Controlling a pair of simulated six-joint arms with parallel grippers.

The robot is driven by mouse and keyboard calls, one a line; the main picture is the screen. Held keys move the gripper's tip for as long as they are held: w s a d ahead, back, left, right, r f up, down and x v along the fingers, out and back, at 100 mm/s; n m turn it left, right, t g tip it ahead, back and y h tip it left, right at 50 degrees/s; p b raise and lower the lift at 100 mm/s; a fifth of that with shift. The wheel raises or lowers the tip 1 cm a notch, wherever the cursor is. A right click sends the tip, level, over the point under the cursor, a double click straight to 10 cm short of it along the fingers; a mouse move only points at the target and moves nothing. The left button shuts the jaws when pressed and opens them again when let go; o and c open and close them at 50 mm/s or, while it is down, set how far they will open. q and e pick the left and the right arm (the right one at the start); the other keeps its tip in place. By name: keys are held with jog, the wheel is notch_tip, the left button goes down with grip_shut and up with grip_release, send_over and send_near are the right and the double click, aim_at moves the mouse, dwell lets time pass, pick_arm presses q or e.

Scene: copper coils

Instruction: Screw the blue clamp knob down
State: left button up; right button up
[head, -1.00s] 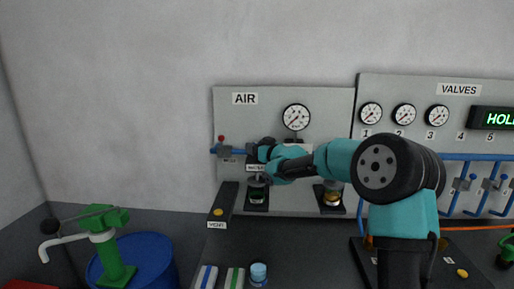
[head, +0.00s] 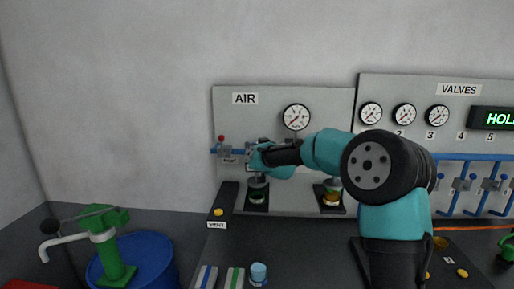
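No part is clearly marked as the clamp knob. A small light-blue cap (head: 258,271) stands on the dark bench at the lower middle, and I cannot tell if it is the knob. My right gripper (head: 255,158) is at the AIR panel (head: 230,120), beside the blue pipe and its grey fitting (head: 226,153). It sits above a dark-topped jar with green in it (head: 257,195). My wrist hides the fingertips, so I cannot tell if they are open, shut or touching anything. My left gripper is not in view.
A pressure gauge (head: 296,117) is on the AIR panel above my forearm. A second jar (head: 331,192) stands right of the first. A blue drum (head: 148,262) with a green pump (head: 112,250) is at the left.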

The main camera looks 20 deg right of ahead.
dwell(0.4)
jog(key=o, duration=0.9)
jog(key=s, duration=1.7)
jog(key=shift+s+a, duration=0.2)
jog(key=shift+a, duration=0.15)
